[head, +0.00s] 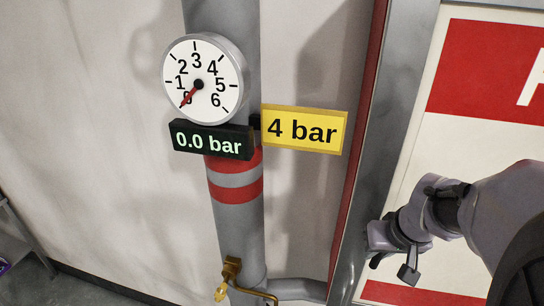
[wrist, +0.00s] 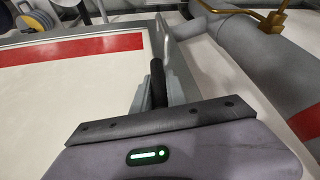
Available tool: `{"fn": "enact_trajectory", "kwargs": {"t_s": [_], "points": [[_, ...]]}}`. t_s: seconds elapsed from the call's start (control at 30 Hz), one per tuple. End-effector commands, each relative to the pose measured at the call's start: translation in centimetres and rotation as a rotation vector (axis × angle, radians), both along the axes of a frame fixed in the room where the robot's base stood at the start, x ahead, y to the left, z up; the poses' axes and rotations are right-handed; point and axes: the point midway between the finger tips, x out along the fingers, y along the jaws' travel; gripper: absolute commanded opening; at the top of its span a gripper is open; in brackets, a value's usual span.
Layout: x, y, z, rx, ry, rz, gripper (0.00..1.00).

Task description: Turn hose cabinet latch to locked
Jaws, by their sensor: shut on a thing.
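The hose cabinet's door (head: 470,160) is white with red bands and fills the right side of the head view. It also shows in the wrist view (wrist: 70,85). My gripper (head: 392,256) is at the door's left edge, beside the grey frame. In the wrist view my gripper (wrist: 157,98) is shut on the latch handle (wrist: 157,76), a dark slim bar between the two grey fingers. In the head view my gripper hides the latch. I cannot tell whether the latch stands at locked.
A grey pipe (head: 236,230) carries a round gauge (head: 203,78), a display (head: 212,140) reading 0.0 bar and a yellow "4 bar" sign (head: 303,130). A brass valve (head: 230,278) sits low on the pipe, left of the cabinet frame (head: 385,140).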

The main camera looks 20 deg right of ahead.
Motion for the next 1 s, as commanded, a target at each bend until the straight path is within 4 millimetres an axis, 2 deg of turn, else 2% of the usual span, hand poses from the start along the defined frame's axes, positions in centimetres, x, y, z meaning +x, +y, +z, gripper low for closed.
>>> {"fn": "enact_trajectory", "kwargs": {"t_s": [0.23, 1.0], "points": [[0.03, -0.23, -0.61, 0.148, -0.097, -0.007, 0.0], [0.08, -0.07, -0.25, 0.774, -0.479, -0.003, 0.0]]}}
